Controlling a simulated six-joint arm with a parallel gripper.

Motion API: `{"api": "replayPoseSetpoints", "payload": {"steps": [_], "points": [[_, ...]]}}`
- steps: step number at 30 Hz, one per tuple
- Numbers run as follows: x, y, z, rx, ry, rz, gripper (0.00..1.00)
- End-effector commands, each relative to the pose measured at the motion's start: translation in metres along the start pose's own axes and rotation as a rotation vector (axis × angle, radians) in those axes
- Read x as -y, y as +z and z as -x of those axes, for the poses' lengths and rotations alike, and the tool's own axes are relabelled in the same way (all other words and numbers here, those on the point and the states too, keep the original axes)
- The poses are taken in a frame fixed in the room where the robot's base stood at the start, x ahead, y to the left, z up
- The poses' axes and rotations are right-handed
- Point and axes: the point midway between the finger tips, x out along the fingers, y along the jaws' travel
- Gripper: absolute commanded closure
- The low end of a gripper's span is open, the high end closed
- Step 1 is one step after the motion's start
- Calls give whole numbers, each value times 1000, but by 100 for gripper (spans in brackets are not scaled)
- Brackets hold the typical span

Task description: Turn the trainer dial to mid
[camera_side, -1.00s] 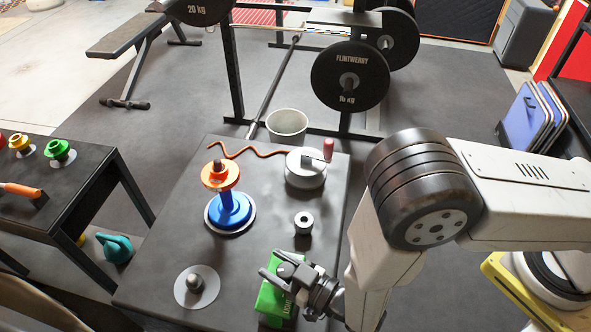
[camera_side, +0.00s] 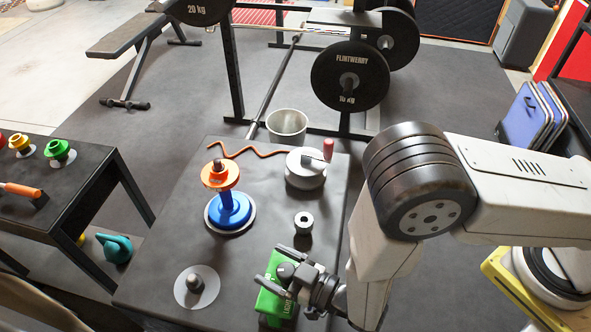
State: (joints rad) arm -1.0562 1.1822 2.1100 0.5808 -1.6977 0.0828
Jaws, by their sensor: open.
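The trainer looks to be the green box (camera_side: 272,303) at the front of the dark table, with white lettering partly covered by my gripper. A dark round knob (camera_side: 286,271), apparently its dial, shows at the box's upper part. My gripper (camera_side: 268,264) is open, with one finger on the far side of the knob and the other on the near side, over the green box. I cannot tell whether the fingers touch the knob. Any pointer or scale on the dial is hidden or too small to read.
A bench (camera_side: 75,185) stands left.

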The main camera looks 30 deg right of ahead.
Motion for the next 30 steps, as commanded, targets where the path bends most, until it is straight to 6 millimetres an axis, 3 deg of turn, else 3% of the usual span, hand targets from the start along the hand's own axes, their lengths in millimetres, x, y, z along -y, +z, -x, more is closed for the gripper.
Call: {"api": "replayPoseSetpoints", "payload": {"steps": [30], "points": [[6,0,1,2,-366,0,11]]}}
